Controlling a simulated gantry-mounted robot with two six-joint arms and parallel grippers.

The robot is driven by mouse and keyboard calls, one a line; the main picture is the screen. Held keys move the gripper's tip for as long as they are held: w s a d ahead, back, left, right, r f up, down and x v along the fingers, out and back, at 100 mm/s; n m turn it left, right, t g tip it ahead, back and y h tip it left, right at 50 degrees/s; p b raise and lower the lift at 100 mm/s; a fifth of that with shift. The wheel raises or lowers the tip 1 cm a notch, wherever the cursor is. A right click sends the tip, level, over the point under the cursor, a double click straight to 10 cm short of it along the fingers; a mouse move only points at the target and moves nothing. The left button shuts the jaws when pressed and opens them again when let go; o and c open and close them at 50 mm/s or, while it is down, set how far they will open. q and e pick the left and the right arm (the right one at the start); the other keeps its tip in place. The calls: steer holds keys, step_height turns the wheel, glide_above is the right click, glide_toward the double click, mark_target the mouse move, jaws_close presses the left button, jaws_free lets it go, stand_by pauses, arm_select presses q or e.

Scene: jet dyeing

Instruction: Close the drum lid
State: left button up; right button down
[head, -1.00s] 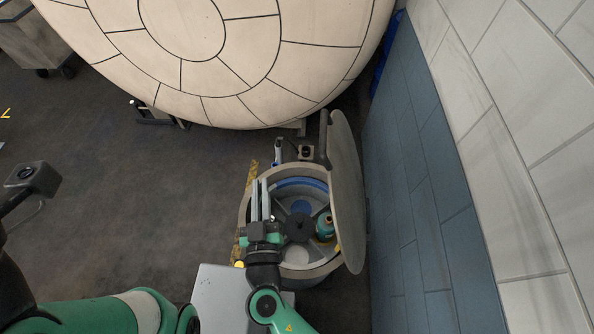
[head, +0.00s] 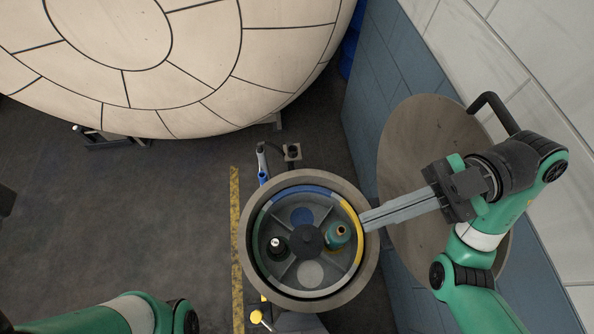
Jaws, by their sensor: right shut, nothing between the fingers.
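The round drum (head: 259,275) stands open below the centre of the head view. Its divided interior shows several sections, with a teal bottle (head: 338,234) and a dark bottle with a white cap (head: 276,244) inside. The drum lid (head: 412,135), a grey-brown disc, stands raised to the right of the drum beside the wall. A dark bar handle (head: 494,108) shows at its upper right edge. My right gripper (head: 364,223) is shut and empty. It crosses in front of the lid, its fingertips at the drum's right rim; I cannot tell if they touch. My left gripper is out of view.
A huge pale tiled round vessel (head: 190,70) fills the upper left. The blue and white wall (head: 375,85) is close on the right.

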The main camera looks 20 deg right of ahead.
steer(key=d+f+m+t+b, duration=0.1)
steer(key=d+f+m+t, duration=0.15)
steer(key=d+t, duration=0.45)
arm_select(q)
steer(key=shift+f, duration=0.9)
arm_select(e)
steer(key=w+a+f+g+h, duration=0.1)
steer(key=w+a+f, duration=0.2)
steer(key=a, duration=0.5)
steer(key=shift+w+f+m+g, duration=0.2)
steer(key=shift+w+m+g, duration=0.2)
steer(key=shift+w, duration=0.35)
steer(key=shift+a, duration=0.2)
